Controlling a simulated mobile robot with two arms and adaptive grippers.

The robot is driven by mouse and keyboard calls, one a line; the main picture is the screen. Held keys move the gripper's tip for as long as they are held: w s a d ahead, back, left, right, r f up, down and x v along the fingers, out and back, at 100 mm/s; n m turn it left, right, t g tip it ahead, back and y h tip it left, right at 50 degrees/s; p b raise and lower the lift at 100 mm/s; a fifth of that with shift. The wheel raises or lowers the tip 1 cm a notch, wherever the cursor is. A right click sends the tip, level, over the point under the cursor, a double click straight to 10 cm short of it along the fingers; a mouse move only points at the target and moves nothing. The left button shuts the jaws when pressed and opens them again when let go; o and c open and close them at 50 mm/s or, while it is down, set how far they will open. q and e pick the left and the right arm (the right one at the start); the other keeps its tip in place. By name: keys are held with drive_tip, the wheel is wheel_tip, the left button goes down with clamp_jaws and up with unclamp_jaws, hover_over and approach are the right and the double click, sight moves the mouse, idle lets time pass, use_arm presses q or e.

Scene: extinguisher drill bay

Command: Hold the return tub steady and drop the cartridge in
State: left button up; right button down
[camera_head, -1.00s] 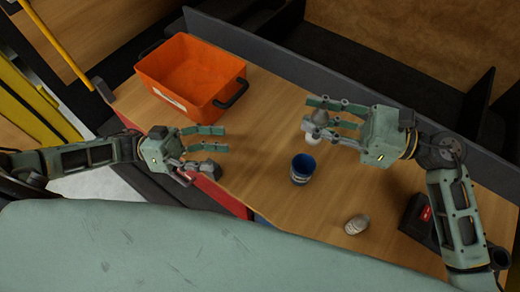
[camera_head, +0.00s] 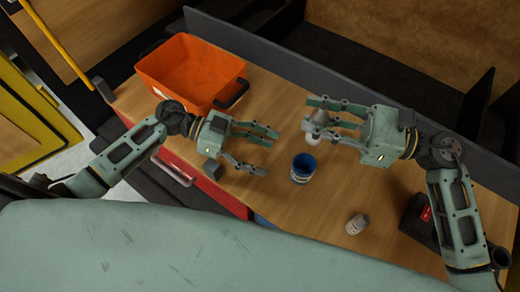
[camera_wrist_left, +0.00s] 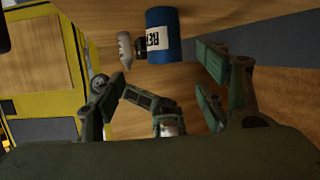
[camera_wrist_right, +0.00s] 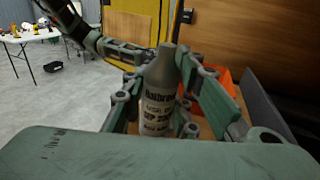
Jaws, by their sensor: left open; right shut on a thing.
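The return tub (camera_head: 304,168) is a small blue cup, upright on the wooden table. Its white label, partly readable as "RET", shows in the left wrist view (camera_wrist_left: 163,38). My left gripper (camera_head: 268,152) is open and empty, to the left of the tub with its fingers pointing toward it, apart from it. My right gripper (camera_head: 313,115) is shut on a grey cartridge (camera_wrist_right: 158,95) with dark print, holding it above and just behind the tub. The fingers hide part of the cartridge.
A second pale grey canister (camera_head: 357,224) is on the table at the front right. An orange bin (camera_head: 205,87) with black handles stands at the back left. A black item with a red part (camera_head: 424,214) is at the right. A low dark wall runs behind the table.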

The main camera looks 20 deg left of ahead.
sight(303, 167)
use_arm(q)
drive_tip(key=shift+w+a+f, duration=0.15)
drive_tip(key=shift+w+d+f, duration=0.1)
drive_tip(key=shift+d, duration=0.15)
drive_tip(key=x, duration=1.1)
drive_tip(key=shift+w+d, duration=0.15)
drive_tip(key=shift+d, duration=0.05)
use_arm(e)
drive_tip(key=shift+w+d, duration=0.1)
use_arm(q)
drive_tip(key=shift+f, duration=0.1)
drive_tip(key=c, duration=1.4)
use_arm(e)
wheel_tip(303, 167, down, 12)
drive_tip(key=shift+f, duration=0.2)
drive_tip(key=c, duration=1.3)
unclamp_jaws()
